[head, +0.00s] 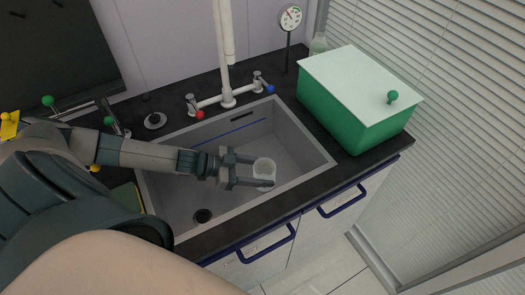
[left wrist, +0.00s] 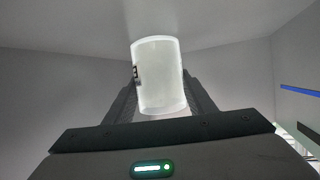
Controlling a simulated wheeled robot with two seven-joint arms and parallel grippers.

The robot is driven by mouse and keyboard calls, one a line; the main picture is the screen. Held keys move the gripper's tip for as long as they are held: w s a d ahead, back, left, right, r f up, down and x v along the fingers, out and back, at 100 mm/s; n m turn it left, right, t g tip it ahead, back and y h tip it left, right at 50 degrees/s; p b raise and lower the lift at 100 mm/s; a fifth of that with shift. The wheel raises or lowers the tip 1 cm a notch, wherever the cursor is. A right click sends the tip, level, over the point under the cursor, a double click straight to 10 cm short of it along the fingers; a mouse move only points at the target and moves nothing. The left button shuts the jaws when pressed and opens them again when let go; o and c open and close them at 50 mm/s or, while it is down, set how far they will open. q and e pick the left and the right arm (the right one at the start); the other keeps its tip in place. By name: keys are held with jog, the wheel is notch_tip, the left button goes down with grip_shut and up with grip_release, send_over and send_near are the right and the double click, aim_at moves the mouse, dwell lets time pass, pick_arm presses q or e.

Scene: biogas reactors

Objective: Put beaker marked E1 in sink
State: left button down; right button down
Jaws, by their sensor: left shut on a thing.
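A clear whitish beaker (head: 264,171) is held between the fingers of my left gripper (head: 252,171), over the grey sink (head: 310,150). In the left wrist view the beaker (left wrist: 158,75) stands between the two dark fingers (left wrist: 160,100), with a small dark mark at its left edge that is too small to read. My left gripper is shut on it. The beaker is within the sink's outline; I cannot tell whether it touches the sink bottom. My right gripper is not in view.
A tap with red and blue handles (head: 228,98) stands behind the sink. A green box with a pale lid (head: 350,110) is right of the sink. A round gauge (head: 290,18) is at the back. A drain hole (head: 203,216) is in the sink.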

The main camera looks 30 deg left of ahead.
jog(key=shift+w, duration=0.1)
pick_arm(q)
jog(key=shift+f, duration=0.15)
jog(key=c, duration=0.8)
grip_release()
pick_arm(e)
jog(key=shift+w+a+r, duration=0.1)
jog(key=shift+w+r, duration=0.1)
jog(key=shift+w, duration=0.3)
